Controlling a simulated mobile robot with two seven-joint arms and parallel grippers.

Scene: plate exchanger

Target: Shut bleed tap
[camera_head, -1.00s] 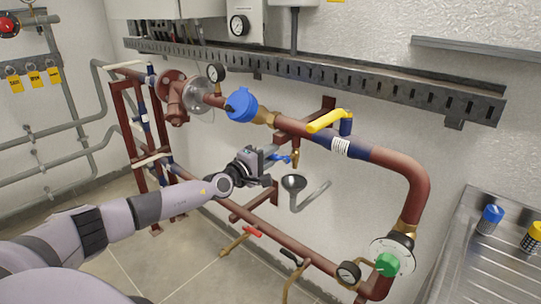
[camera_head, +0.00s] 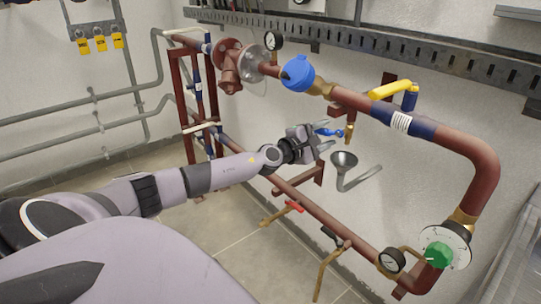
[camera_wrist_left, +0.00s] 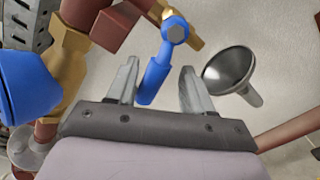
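The bleed tap is a small brass tap (camera_head: 349,134) with a blue lever (camera_head: 327,132), hanging below the upper red-brown pipe. My left gripper (camera_head: 322,140) is at the lever, its fingers pointing toward the tap. In the left wrist view, the blue lever (camera_wrist_left: 155,75) reaches down between the two open fingers of the left gripper (camera_wrist_left: 158,72). The lever lies closer to the left finger, and a gap shows to the right finger. Whether the left finger touches it I cannot tell. My right gripper is not in view.
A grey funnel (camera_head: 344,160) with a bent drain pipe sits just right of the left gripper. A yellow lever (camera_head: 390,90) and blue cap (camera_head: 297,74) are on the upper pipe. Red (camera_head: 294,206) and black (camera_head: 331,235) levers are on the lower pipe.

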